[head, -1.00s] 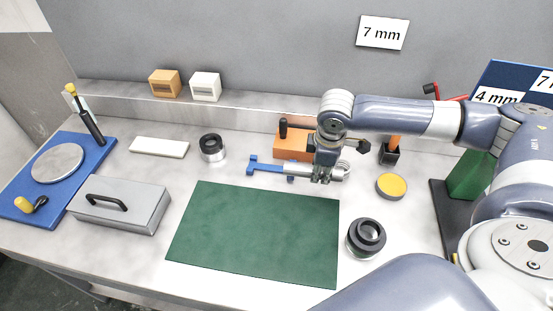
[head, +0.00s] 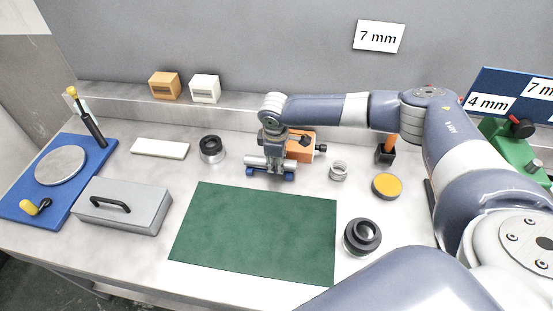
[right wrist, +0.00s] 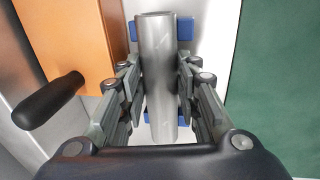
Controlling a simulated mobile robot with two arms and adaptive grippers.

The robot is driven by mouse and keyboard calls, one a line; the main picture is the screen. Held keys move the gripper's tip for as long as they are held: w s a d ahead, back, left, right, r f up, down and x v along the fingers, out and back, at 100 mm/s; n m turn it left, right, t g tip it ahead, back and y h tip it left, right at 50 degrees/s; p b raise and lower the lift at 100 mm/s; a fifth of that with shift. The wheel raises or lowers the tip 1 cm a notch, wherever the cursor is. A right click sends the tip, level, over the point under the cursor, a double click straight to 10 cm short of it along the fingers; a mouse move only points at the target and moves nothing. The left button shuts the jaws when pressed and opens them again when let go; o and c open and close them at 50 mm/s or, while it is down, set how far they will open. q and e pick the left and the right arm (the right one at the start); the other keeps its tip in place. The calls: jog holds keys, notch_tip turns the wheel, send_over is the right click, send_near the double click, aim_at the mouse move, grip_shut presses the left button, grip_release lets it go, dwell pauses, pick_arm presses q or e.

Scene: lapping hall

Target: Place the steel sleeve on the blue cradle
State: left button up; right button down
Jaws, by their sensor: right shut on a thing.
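The steel sleeve (head: 256,161) is a plain grey tube lying level between the fingers of my right gripper (head: 271,163). In the right wrist view the gripper (right wrist: 159,85) is shut on the sleeve (right wrist: 157,50), with a finger on each side. The blue cradle (head: 289,176) is directly below the sleeve, its ends showing at both sides. In the right wrist view blue parts of the cradle (right wrist: 185,29) show beyond and under the sleeve, which runs along it. Whether the sleeve touches the cradle I cannot tell. My left gripper is not in view.
An orange block (head: 299,148) with a black handle stands close behind the gripper. A green mat (head: 256,232) lies in front. Steel rings (head: 339,171), a yellow-topped tin (head: 387,186) and a black-rimmed ring (head: 362,237) stand to the right; another ring (head: 211,150) stands left.

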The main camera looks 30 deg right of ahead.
jog(key=shift+f, duration=0.15)
jog(key=c, duration=1.2)
grip_release()
jog(key=shift+f, duration=0.1)
notch_tip(320, 180, up, 12)
jog(key=s+a+b, duration=0.1)
jog(key=s, duration=0.1)
jog(key=shift+a+b, duration=0.15)
jog(key=shift+b, duration=0.15)
